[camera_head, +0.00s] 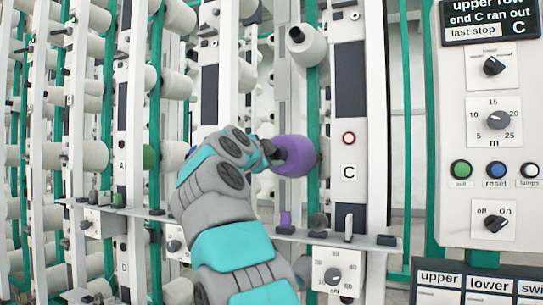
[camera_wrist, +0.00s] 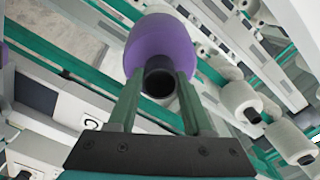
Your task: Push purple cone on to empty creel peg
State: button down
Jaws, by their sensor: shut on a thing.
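The purple cone (camera_head: 294,156) is in front of the creel post marked C in the head view, at the end of my arm. In the wrist view the purple cone (camera_wrist: 160,48) is beyond my fingers, with its dark round end (camera_wrist: 159,78) facing me between them. My gripper (camera_head: 270,153) is shut on that dark end; its two green fingers show in the wrist view (camera_wrist: 159,90). The empty peg is not visible, and the far side of the cone is hidden, so I cannot tell whether the cone is on a peg.
A white cone (camera_head: 306,46) sits above on the same column. A ledge (camera_head: 340,237) with a dial box (camera_head: 335,276) lies below. A control panel (camera_head: 493,130) stands at right.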

dwell(0.3)
jog(key=shift+p+x, duration=0.7)
jog(key=shift+x, duration=0.2)
jog(key=shift+w+d+f, duration=0.1)
jog(key=shift+w, duration=0.15)
jog(key=shift+w+f, duration=0.1)
jog(key=shift+w, duration=0.25)
jog(key=shift+d, duration=0.1)
